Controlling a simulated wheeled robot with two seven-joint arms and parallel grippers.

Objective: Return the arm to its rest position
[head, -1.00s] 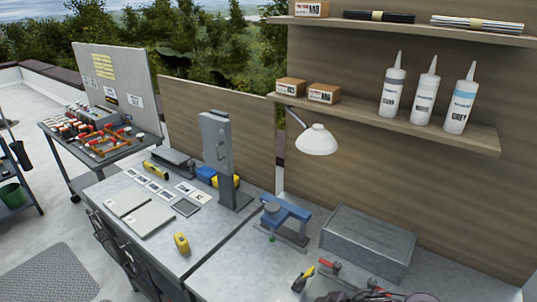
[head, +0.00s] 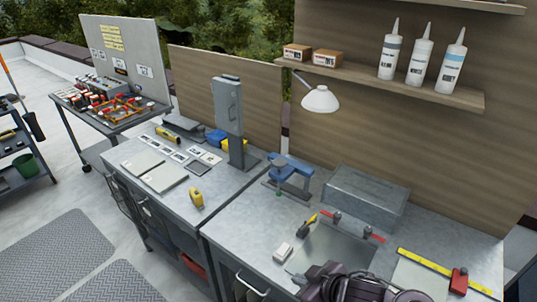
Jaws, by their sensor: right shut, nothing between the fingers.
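My right gripper (head: 318,276), dark grey, shows at the bottom edge over the front of the near workbench (head: 245,222). It is shut and empty, close to the front edge of a flat metal sheet (head: 335,247). The rest of my right arm is mostly cut off by the frame's lower edge. My left gripper is not in view.
Near the gripper are a small white box (head: 282,254), a yellow-and-black tool (head: 307,225), a red-ended bar (head: 358,228) and a yellow rule (head: 440,272). A grey metal box (head: 365,196), blue vise (head: 290,170) and lamp (head: 320,99) stand behind.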

